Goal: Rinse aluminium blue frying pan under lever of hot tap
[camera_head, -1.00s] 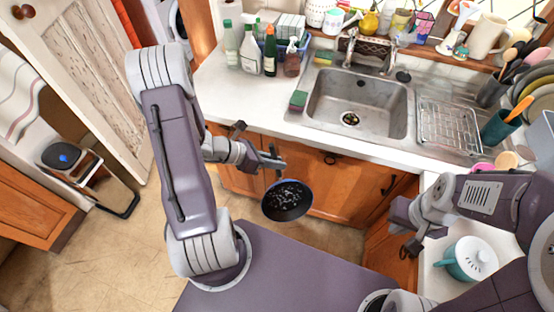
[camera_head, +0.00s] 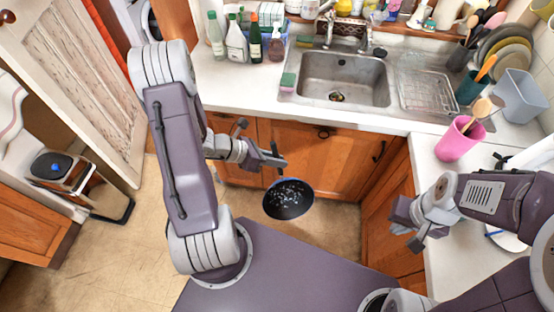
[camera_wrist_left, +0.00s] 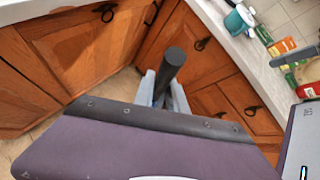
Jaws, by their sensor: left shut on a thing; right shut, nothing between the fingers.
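The frying pan (camera_head: 288,201) is dark inside with pale specks and has a blue rim. It hangs in front of the cabinet doors, below counter height and short of the sink. My left gripper (camera_head: 272,160) is shut on its handle; in the left wrist view the dark handle end (camera_wrist_left: 173,64) sticks up between the fingers. The metal tap (camera_head: 329,28) stands at the back of the sink (camera_head: 346,80); I cannot tell which lever is hot. No running water shows. My right gripper (camera_head: 409,232) is shut and empty, low at the right beside the counter.
Bottles (camera_head: 236,42) stand left of the sink and a sponge (camera_head: 288,82) lies at its left edge. A drying rack (camera_head: 428,92) is on its right. A pink cup (camera_head: 458,140) with wooden spoons stands on the right counter. Floor is open at the left.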

